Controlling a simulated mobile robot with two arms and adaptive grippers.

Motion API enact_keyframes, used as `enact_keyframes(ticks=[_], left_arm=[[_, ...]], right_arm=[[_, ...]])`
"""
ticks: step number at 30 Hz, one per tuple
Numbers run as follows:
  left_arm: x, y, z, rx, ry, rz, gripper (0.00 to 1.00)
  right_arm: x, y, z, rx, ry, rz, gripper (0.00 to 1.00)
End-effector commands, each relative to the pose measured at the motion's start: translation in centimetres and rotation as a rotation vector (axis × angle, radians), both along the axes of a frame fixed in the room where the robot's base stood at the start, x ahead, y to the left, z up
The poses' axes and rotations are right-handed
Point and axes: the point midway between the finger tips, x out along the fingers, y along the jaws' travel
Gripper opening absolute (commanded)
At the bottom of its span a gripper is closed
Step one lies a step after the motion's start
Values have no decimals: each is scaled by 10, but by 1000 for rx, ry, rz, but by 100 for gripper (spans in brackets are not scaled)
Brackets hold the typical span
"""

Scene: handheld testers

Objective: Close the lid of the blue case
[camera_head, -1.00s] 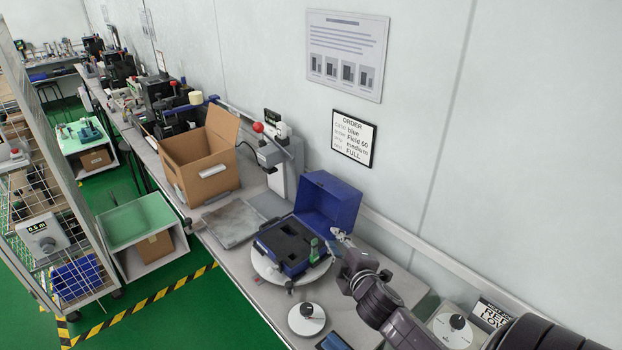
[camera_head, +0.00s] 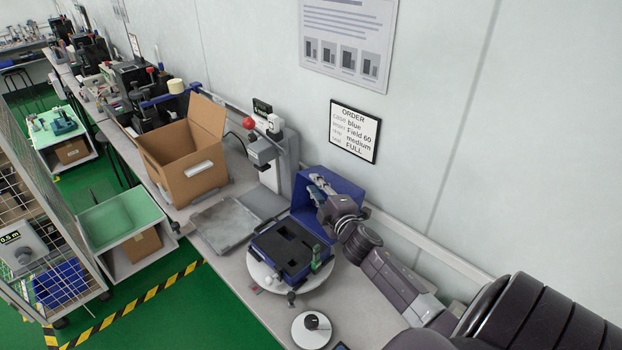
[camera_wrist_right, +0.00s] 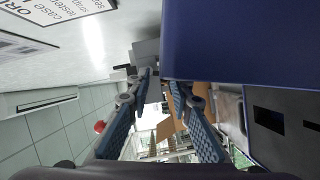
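The blue case stands open on a round white turntable (camera_head: 262,275) on the bench. Its base (camera_head: 283,262) holds dark foam with cut-out recesses, and its lid (camera_head: 345,186) stands up at the back, on the wall side. My right gripper (camera_head: 318,186) is at the lid's upper part and hides some of it. In the right wrist view the lid (camera_wrist_right: 240,40) fills the upper right. The two fingers of the gripper (camera_wrist_right: 161,88) are apart, with background showing between them. The right finger's tip is close to the lid's edge; contact cannot be told. My left gripper is out of view.
A green item (camera_head: 316,256) is at the case's right corner. A grey press-like device (camera_head: 280,160) and an open cardboard box (camera_head: 188,165) stand left of the case. A flat grey plate (camera_head: 224,223) and a round white dial (camera_head: 311,328) lie nearby. The wall is close behind.

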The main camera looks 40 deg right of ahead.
Motion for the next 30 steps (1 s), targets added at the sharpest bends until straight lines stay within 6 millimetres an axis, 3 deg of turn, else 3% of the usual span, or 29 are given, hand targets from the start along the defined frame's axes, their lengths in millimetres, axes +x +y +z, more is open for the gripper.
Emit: enact_keyframes(ticks=[6, 12, 19, 24, 30], left_arm=[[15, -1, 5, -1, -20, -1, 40], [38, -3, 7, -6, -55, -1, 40], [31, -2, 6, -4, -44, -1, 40], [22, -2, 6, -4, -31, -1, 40], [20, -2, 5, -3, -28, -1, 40]], right_arm=[[23, -7, -1, 2, -2, 0, 20], [30, -9, -3, 1, -1, 1, 20], [30, -9, -3, 1, -1, 1, 20], [30, -9, -3, 1, -1, 1, 2], [30, -8, -5, 3, 2, 0, 0]])
